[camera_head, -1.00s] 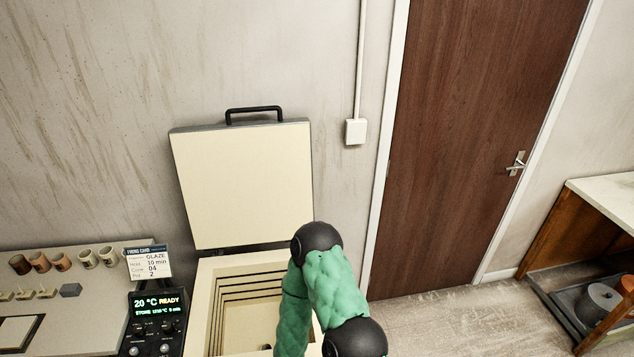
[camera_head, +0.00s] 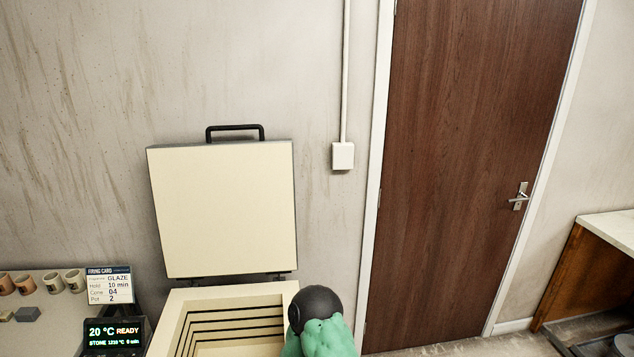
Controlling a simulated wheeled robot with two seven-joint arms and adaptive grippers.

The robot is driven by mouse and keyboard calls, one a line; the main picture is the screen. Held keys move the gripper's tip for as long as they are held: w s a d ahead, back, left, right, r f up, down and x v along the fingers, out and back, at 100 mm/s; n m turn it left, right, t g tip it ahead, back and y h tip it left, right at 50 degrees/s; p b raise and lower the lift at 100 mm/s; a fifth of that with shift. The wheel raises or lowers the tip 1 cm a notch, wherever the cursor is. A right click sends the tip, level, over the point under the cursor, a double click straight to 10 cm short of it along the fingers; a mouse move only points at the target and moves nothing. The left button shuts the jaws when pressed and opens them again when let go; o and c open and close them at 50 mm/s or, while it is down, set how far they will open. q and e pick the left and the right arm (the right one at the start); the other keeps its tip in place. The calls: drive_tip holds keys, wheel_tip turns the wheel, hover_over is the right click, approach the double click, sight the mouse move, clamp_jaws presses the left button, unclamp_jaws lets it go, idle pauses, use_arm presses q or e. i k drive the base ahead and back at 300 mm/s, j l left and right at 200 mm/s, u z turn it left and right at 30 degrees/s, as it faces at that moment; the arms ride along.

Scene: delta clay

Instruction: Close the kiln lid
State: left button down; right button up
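The kiln lid (camera_head: 224,210) stands upright and open at the back of the kiln, its pale inner face toward me. A black handle (camera_head: 235,128) sits on its top edge. The kiln body (camera_head: 170,309) is below it with its stepped pale chamber open; only its upper part shows. A green and black part of my arm is at the kiln's right front corner, apart from the lid. Neither of my grippers is in view.
A control panel (camera_head: 114,334) reading "20 °C READY" and a firing card (camera_head: 109,285) stand left of the kiln. Small cups (camera_head: 52,283) sit on the left bench. A closed brown door (camera_head: 470,150) and a wooden bench (camera_head: 590,270) are to the right.

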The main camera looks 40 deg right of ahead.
sight(221, 208)
drive_tip(key=k+l, duration=0.1)
drive_tip(key=l, duration=0.35)
drive_tip(key=k+l, duration=0.15)
drive_tip(key=l, duration=0.35)
drive_tip(key=k+l+z, duration=0.1)
drive_tip(key=l, duration=0.35)
drive_tip(key=k+l, duration=0.1)
drive_tip(key=l, duration=0.4)
